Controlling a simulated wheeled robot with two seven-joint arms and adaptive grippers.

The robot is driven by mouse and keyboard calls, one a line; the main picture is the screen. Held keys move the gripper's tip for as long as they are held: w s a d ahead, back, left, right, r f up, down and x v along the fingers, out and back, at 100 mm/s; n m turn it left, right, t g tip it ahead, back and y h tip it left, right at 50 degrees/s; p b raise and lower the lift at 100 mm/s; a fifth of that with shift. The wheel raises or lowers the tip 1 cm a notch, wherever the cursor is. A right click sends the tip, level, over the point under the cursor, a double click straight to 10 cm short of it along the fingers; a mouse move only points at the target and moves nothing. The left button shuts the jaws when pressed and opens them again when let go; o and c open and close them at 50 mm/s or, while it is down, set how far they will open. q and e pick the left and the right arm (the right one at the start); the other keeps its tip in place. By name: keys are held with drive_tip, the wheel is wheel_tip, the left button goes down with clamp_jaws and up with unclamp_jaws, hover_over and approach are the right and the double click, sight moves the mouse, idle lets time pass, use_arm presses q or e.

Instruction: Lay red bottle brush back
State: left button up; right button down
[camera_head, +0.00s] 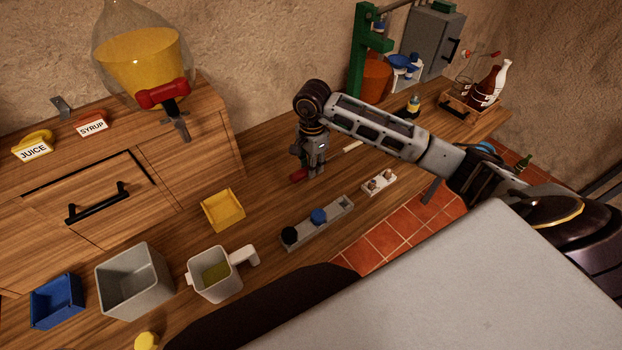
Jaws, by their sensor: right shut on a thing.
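My right gripper (309,172) points down over the middle of the wooden worktop, its arm coming in from the right. It is shut on the red bottle brush, whose red end (298,175) sticks out to the left of the fingers. The fingers hide the middle of the brush. A thin pale rod (352,146) shows to the right of the gripper; I cannot tell whether it is part of the brush. The brush is low, at or just above the worktop; contact is unclear. My left gripper is not in view.
A grey rack (318,223) with dark and blue knobs and a small pale block (379,183) are near the front edge. A yellow tray (223,210), grey bin (133,281) and jug (214,274) stand left. A bottle crate (458,106) is far right.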

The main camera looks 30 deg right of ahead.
sight(312, 185)
drive_tip(key=shift+f, duration=1.45)
drive_tip(key=shift+f, duration=0.1)
drive_tip(key=shift+f+p, duration=0.4)
drive_tip(key=shift+f, duration=1.35)
drive_tip(key=shift+f, duration=0.15)
drive_tip(key=c, duration=1.2)
unclamp_jaws()
